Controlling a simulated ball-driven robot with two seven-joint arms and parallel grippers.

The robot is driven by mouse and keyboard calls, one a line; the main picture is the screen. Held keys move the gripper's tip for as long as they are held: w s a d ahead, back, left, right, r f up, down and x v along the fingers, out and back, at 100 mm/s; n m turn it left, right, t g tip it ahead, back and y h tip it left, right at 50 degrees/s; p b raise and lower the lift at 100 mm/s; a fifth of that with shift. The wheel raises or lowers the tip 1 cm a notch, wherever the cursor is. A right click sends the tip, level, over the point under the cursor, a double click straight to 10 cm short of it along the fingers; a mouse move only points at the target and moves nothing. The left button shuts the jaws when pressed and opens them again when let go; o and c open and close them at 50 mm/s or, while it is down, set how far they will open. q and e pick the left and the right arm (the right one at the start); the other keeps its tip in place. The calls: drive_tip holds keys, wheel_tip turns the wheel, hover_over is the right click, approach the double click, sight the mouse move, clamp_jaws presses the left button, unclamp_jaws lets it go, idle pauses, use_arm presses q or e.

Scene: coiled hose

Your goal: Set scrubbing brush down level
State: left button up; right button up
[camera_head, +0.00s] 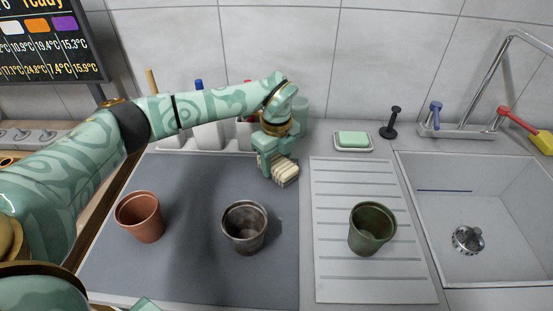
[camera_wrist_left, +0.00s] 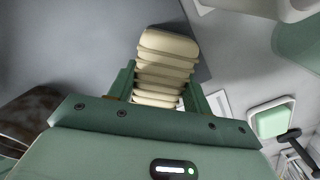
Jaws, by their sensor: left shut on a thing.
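The scrubbing brush (camera_head: 286,171) is a cream, ribbed block near the back right part of the dark grey mat (camera_head: 180,275). My left gripper (camera_head: 274,163) points down and is shut on it. In the left wrist view, the brush (camera_wrist_left: 167,62) sits between the two green fingers of the left gripper (camera_wrist_left: 160,88) and sticks out beyond their tips. Its upper part is hidden by the gripper in the head view. I cannot tell whether its underside touches the mat.
A terracotta pot (camera_head: 140,217), a dark metal-like pot (camera_head: 244,228) and a green pot (camera_head: 372,229) stand in front. A soap dish (camera_head: 352,142) and a black stopper-like object (camera_head: 391,123) are at the back. The sink (camera_head: 480,205) is at right.

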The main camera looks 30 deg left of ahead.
use_arm(q)
drive_tip(key=shift+f, duration=0.15)
drive_tip(key=o, duration=1.2)
